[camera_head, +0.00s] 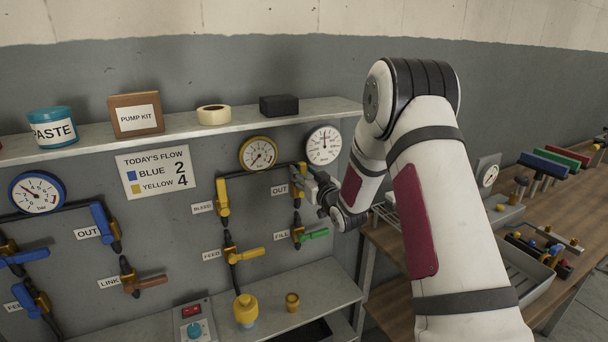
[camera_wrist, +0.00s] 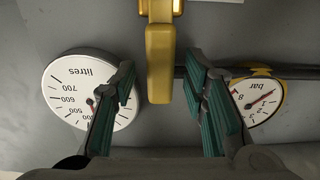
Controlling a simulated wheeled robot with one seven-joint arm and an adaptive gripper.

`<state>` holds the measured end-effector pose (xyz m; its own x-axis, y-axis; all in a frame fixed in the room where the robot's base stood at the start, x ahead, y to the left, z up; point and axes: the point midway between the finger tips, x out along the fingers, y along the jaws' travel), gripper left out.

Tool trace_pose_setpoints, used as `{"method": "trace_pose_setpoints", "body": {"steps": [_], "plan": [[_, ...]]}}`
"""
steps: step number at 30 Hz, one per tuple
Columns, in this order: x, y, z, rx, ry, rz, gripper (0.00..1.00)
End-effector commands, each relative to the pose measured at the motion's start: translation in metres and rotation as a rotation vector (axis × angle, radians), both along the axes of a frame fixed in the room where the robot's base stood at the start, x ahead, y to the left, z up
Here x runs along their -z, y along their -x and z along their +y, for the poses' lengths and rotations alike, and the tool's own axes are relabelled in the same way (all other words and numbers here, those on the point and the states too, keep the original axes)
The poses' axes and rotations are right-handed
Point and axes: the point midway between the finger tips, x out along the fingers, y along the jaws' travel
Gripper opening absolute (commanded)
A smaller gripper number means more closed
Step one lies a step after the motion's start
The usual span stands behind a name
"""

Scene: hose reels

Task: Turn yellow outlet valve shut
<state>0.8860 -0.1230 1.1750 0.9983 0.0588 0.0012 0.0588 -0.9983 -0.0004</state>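The yellow outlet valve handle (camera_wrist: 160,62) hangs between the two fingers of my gripper (camera_wrist: 162,85) in the wrist view, with a gap on both sides. My gripper is open, and its green-padded fingers straddle the handle without visibly touching it. In the head view my gripper (camera_head: 312,186) is at the panel, right of the OUT label (camera_head: 279,190) and below the white litres gauge (camera_head: 323,145). There it hides most of the outlet valve. The yellow-rimmed bar gauge (camera_head: 258,153) is to its upper left.
Below are the green FILL handle (camera_head: 315,234) and yellow FEED handle (camera_head: 250,254). The yellow BLEED handle (camera_head: 222,197) is left. A shelf (camera_head: 235,121) runs above. A wooden bench (camera_head: 557,211) with parts stands right.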

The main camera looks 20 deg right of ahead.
Motion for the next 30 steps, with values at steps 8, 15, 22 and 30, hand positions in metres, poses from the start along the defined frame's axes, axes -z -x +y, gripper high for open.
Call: {"method": "trace_pose_setpoints", "body": {"steps": [8, 15, 22, 30], "plan": [[0.0002, -0.0011, 0.0003, 0.000, 0.000, 0.001, 0.40], [0.0002, -0.0009, 0.0002, 0.000, 0.000, 0.001, 0.00], [0.0003, -0.0008, -0.0006, 0.000, -0.006, 0.001, 0.00], [0.0012, -0.0010, -0.0084, 0.002, -0.094, 0.008, 0.00]]}}
